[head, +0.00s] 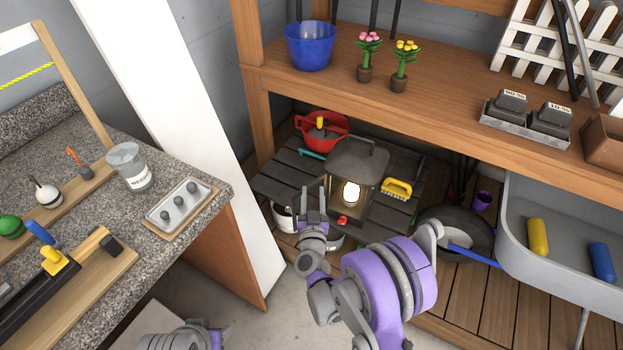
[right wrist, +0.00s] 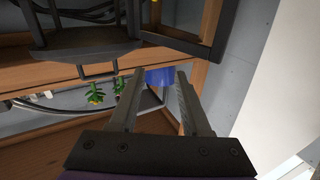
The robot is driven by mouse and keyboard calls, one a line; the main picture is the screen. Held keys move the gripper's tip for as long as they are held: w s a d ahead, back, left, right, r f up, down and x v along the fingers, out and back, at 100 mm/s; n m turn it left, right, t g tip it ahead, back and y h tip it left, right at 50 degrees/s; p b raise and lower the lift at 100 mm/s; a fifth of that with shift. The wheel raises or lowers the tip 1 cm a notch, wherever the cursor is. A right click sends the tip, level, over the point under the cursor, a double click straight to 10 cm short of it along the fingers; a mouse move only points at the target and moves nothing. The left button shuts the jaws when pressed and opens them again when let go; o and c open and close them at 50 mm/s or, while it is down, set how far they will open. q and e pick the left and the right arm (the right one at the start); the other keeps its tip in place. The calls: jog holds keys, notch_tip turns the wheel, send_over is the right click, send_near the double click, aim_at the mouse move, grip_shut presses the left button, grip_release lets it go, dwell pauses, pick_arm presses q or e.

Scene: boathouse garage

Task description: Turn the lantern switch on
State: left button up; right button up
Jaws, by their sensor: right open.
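The lantern (head: 364,158) is dark, with a sloped roof. It stands upright on the dark slatted surface under the wooden shelf. A bright, warm-white bulb shape (head: 351,192) shows inside it. A small red part (head: 342,220), perhaps the switch, is at its lower front. My right gripper (head: 313,190) is open, with nothing seen between its fingers, just left of the lantern; I cannot tell whether they touch. The right wrist view shows its parted fingers (right wrist: 156,72) and a dark frame at the upper left, probably the lantern. My left gripper (head: 190,338) is only partly visible at the bottom edge.
A red pot (head: 322,143) is behind the lantern, and a yellow brush (head: 397,188) lies to its right. A black pan (head: 452,222) and grey tub (head: 560,222) are further right. The wooden shelf (head: 440,97) overhangs. The granite counter (head: 110,230) is left.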

pick_arm(q)
notch_tip(320, 180, up, 2)
jog(key=shift+r+p, duration=0.1)
jog(key=shift+p, duration=0.65)
pick_arm(e)
notch_tip(320, 180, up, 6)
jog(key=n+y, duration=0.1)
jog(key=y, duration=0.1)
jog(key=shift+s+a+r+n+g, duration=0.15)
jog(key=shift+s+a+n+g, duration=0.1)
jog(key=shift+a+n+g, duration=0.05)
jog(key=shift+r, duration=0.1)
